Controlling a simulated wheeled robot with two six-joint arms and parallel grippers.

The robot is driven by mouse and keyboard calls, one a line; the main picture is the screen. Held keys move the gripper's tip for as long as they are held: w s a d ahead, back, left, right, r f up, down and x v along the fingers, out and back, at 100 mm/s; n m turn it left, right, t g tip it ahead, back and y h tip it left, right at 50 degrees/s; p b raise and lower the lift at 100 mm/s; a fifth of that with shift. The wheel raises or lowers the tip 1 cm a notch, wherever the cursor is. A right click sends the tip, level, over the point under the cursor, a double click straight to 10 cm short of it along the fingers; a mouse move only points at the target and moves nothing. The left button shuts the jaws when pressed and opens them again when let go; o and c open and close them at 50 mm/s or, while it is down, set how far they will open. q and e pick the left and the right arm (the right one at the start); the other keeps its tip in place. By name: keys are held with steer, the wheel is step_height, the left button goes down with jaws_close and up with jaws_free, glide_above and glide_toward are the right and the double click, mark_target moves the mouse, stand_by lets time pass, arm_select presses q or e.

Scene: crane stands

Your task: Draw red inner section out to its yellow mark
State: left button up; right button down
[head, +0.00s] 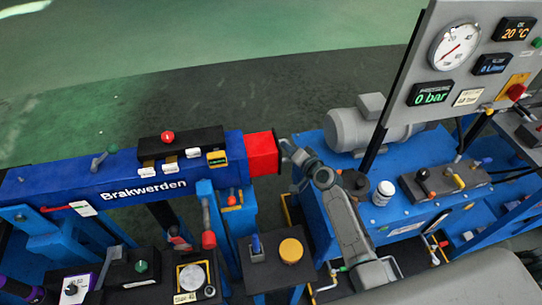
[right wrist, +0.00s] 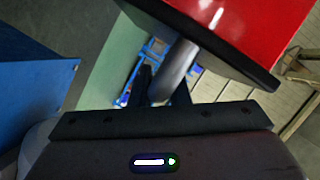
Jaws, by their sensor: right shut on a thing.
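The red inner section (head: 262,153) sticks a short way out of the right end of the blue boom (head: 60,183) marked "Brakwerden". No yellow mark shows on its visible red faces. My right gripper (head: 288,160) is at the section's dark end plate. In the right wrist view the red section (right wrist: 240,28) fills the upper right, and a grey round handle (right wrist: 176,68) projects from its black end plate. My right gripper (right wrist: 160,92) is shut on this handle. My left gripper is not in view.
A black valve block (head: 180,142) with a red knob sits on the boom. To the right stand a grey motor (head: 365,125), a blue bench with a white jar (head: 383,193), and a gauge panel (head: 480,60) reading 0 bar. Open green floor lies behind.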

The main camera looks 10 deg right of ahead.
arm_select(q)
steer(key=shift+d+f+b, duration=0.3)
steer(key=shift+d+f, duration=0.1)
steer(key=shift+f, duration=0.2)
arm_select(e)
steer(key=d, duration=0.3)
steer(key=shift+d, duration=0.15)
steer(key=c, duration=1.4)
jaws_free()
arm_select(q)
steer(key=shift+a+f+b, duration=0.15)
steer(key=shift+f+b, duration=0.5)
arm_select(e)
steer(key=v, duration=1)
steer(key=shift+s, duration=0.45)
